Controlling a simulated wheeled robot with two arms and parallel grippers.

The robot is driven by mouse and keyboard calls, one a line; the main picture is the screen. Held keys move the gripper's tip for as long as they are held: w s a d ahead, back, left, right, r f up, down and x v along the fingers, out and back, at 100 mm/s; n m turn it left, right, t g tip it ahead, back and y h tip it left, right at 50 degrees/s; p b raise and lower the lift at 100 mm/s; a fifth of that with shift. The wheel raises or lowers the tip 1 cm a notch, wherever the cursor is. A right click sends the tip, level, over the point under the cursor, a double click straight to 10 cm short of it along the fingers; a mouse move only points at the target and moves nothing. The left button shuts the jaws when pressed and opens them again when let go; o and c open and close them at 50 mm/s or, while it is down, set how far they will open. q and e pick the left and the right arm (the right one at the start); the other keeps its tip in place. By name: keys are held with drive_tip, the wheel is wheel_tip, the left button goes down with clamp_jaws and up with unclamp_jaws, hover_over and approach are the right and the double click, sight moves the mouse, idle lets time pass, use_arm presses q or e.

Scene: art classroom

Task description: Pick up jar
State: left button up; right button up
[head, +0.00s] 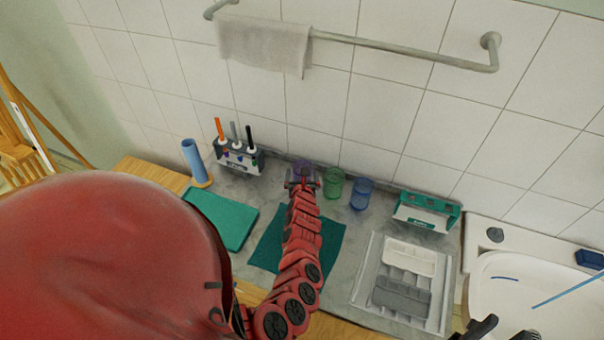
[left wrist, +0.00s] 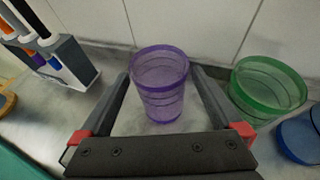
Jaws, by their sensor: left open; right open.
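A purple translucent jar (head: 303,166) stands upright on the grey counter by the tiled wall, partly hidden behind my left gripper (head: 303,182). In the left wrist view the purple jar (left wrist: 160,88) lies between the open fingers of my left gripper (left wrist: 161,73), with no clear grip on it. A green jar (head: 334,183) and a blue jar (head: 361,193) stand to its right; both also show in the left wrist view, the green one (left wrist: 268,90) whole and the blue one (left wrist: 300,140) cut off. My right gripper (head: 502,330) is open at the bottom edge, partly out of frame.
A marker holder (head: 240,160) and a blue roll (head: 195,160) stand left of the jars. A teal mat (head: 325,245) lies under my left arm. A teal-and-white holder (head: 427,212), a clear tray (head: 365,285) and a sink (head: 550,300) lie to the right.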

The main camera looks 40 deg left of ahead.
use_arm(q)
drive_tip(key=shift+w+a+f+b, duration=0.15)
drive_tip(key=shift+w+f+b, duration=0.15)
drive_tip(key=shift+b, duration=0.15)
drive_tip(key=b+x, duration=0.3)
drive_tip(key=x, duration=0.1)
drive_tip(key=shift+f, duration=0.1)
drive_tip(key=shift+w+a, duration=0.15)
drive_tip(key=shift+a, duration=0.05)
drive_tip(key=c, duration=1.2)
drive_tip(key=shift+c, duration=0.2)
